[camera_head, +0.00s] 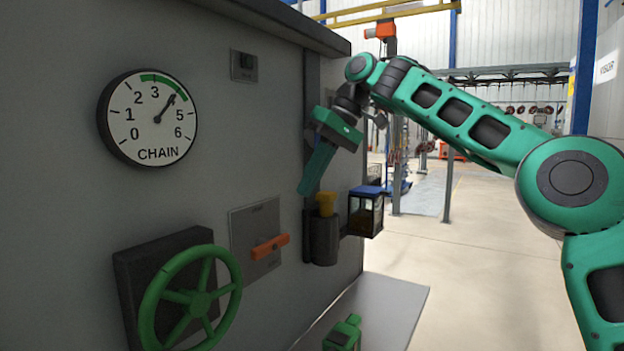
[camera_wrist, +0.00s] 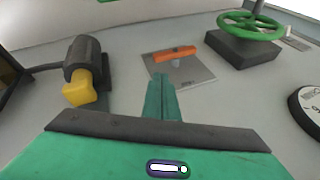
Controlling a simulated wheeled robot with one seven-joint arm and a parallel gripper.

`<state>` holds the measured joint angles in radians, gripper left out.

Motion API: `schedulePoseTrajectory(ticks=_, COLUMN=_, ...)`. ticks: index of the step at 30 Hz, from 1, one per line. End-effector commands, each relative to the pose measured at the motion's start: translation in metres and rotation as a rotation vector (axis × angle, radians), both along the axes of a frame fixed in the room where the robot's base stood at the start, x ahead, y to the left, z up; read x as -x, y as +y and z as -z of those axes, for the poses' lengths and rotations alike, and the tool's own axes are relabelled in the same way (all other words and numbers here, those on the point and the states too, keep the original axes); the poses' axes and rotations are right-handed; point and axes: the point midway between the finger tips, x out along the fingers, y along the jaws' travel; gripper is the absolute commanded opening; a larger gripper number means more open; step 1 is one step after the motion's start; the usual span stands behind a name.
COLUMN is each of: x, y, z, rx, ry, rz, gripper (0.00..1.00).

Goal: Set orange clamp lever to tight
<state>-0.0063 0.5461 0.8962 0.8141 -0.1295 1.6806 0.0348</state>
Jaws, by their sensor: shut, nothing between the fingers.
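The orange clamp lever (camera_head: 270,247) sits on a grey plate (camera_head: 243,222) on the cabinet wall, tilted slightly up to the right in the head view. In the wrist view the orange lever (camera_wrist: 173,53) lies across its plate (camera_wrist: 198,77), just beyond my fingertips. Markings on the plate are too small to read. My gripper (camera_head: 304,192) is shut and empty. It points down and to the left, above and right of the lever in the head view. In the wrist view my shut fingers (camera_wrist: 161,80) point toward the lever, apart from it as far as I can tell.
A yellow-topped dark cylinder (camera_head: 323,240) and a blue-topped box (camera_head: 366,212) stand right of the plate. A green handwheel (camera_head: 190,300) is lower left, a CHAIN gauge (camera_head: 148,118) upper left. A green object (camera_head: 343,333) rests on a ledge below. Floor at right is open.

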Motion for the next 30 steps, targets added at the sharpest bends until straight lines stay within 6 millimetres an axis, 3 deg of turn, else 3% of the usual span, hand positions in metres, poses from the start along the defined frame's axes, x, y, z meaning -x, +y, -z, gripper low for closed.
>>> schedulePoseTrajectory(ticks=6, x=-0.001, y=-0.006, z=-0.015, rx=-0.003, ry=-0.004, rz=-0.001, gripper=0.00)
schedulePoseTrajectory(ticks=20, x=0.001, y=-0.007, z=-0.016, rx=0.004, ry=-0.005, rz=0.002, gripper=0.00)
schedulePoseTrajectory(ticks=26, x=0.010, y=-0.026, z=0.007, rx=0.107, ry=-0.017, rz=0.081, gripper=0.00)
schedulePoseTrajectory(ticks=30, x=0.017, y=-0.066, z=0.039, rx=0.224, ry=-0.022, rz=0.205, gripper=0.00)
